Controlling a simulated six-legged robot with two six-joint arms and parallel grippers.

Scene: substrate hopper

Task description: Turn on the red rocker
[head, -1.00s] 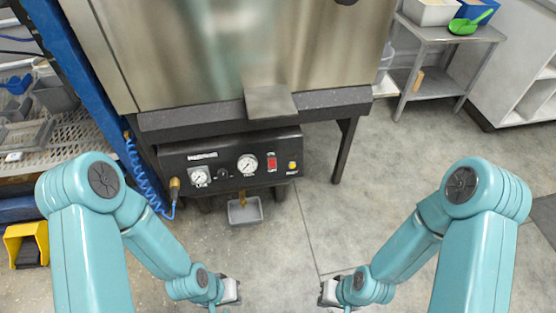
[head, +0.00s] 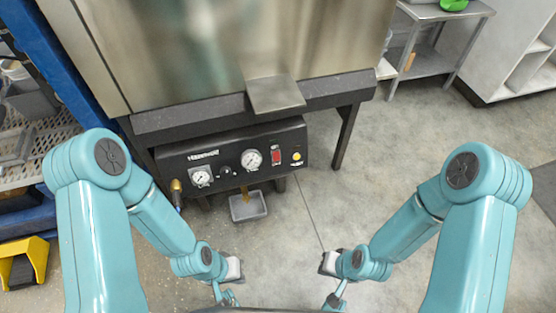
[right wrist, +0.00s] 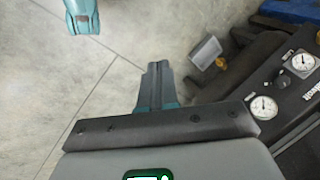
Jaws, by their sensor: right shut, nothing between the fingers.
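The red rocker (head: 275,157) is a small upright red switch on the right part of the black control panel (head: 225,188), between a gauge and a yellow button, in the head view. Whether it is on or off is too small to tell. My right gripper (head: 336,300) is low in the head view, well in front of the panel and apart from it. In the right wrist view its fingers (right wrist: 156,72) are together and empty, over bare floor; the rocker is outside that view. My left gripper (head: 226,296) is also low and apart from the panel; its fingers are too small to judge.
Two gauges (head: 252,160) and a yellow button (head: 297,157) sit on the panel. A metal spout (head: 276,95) juts out above it. A grey bin (head: 248,207) stands on the floor below. A black leg (head: 345,138) stands right of the panel. Floor in front is clear.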

